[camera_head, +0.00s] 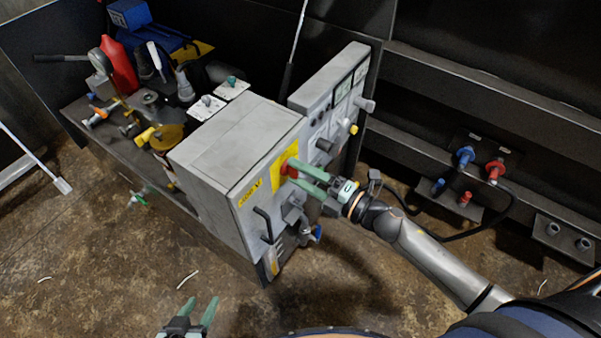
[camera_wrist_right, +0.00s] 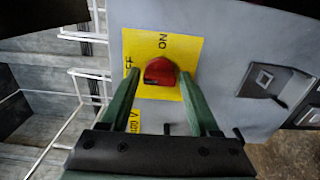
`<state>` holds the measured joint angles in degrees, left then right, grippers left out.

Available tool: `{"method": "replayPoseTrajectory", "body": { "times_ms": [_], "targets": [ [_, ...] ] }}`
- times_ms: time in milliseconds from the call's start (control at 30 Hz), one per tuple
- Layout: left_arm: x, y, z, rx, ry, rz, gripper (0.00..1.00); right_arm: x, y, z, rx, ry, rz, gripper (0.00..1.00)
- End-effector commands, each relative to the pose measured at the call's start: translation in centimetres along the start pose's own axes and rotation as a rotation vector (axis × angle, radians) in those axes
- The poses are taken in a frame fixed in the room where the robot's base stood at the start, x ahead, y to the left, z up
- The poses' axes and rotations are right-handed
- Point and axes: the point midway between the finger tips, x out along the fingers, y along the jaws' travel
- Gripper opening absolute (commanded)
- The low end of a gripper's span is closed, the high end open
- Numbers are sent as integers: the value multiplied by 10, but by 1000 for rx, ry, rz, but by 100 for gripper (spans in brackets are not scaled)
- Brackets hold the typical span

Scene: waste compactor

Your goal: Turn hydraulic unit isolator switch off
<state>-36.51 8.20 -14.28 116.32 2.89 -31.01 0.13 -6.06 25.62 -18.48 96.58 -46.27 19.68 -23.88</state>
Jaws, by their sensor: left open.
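The isolator switch is a red knob (camera_head: 287,168) on a yellow plate (camera_head: 279,179) on the front of the grey cabinet. In the right wrist view the red knob (camera_wrist_right: 160,71) sits on the yellow plate (camera_wrist_right: 190,50), with ON printed above and partly hidden OFF lettering at left. My right gripper (camera_head: 298,174) is at the knob. In its wrist view the right gripper's fingers (camera_wrist_right: 158,77) stand apart on either side of the knob, with narrow gaps seeming to show. My left gripper (camera_head: 203,303) is open and empty, low in the head view, away from the cabinet.
A black handle (camera_head: 264,224) and a grey box-like fitting (camera_head: 293,208) are below the switch. Further knobs sit on the panel (camera_head: 325,145) to the right. A cluttered bench (camera_head: 150,120) is at left. Blue and red hose couplings (camera_head: 494,172) are at right. Open floor lies in front.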

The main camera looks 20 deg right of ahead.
Motion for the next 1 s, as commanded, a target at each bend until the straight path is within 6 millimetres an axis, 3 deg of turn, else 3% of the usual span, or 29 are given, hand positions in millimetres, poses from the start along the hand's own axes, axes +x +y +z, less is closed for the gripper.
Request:
{"method": "replayPoseTrajectory", "body": {
  "times_ms": [133, 467, 667, 1000],
  "targets": [
    [1, 0, 1, 0, -3, 0, 50, 0, 0, 0, 2, 0, 1, 80],
    [1, 0, 3, 0, -6, 0, 50, -4, 0, 0, 4, 0, 1, 80],
    [2, 0, 3, 1, -6, 0, 50, -31, -1, -1, 5, 0, -3, 80],
    [2, 0, 1, 1, 0, 0, 50, -95, -1, -1, 6, 0, -2, 80]
  ]
}}
